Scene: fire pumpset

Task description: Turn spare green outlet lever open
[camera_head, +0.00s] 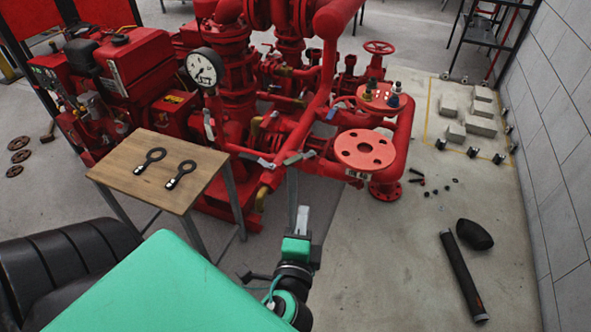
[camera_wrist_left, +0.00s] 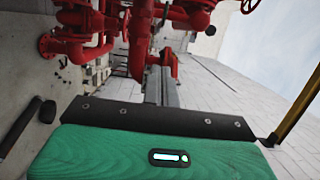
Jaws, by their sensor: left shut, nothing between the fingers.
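My left gripper (camera_head: 302,212) points up and away toward the red pump pipework, below its outlet valves. Its fingers are together and hold nothing. In the left wrist view the grey fingers (camera_wrist_left: 158,78) also show close together, in front of red pipes. A grey lever (camera_head: 298,157) shows on the pipework beyond the gripper, beside another pale lever (camera_head: 258,160). I cannot tell which is the spare green outlet lever, as no green lever shows clearly. The fingers appear apart from both levers. My right gripper is not in view.
A wooden table (camera_head: 140,185) with two dark ring-ended tools stands left of the gripper. A red flange (camera_head: 364,150) lies right of the levers. A black cylinder (camera_head: 463,277) lies on the floor at right. Grey blocks (camera_head: 480,125) lie near the wall.

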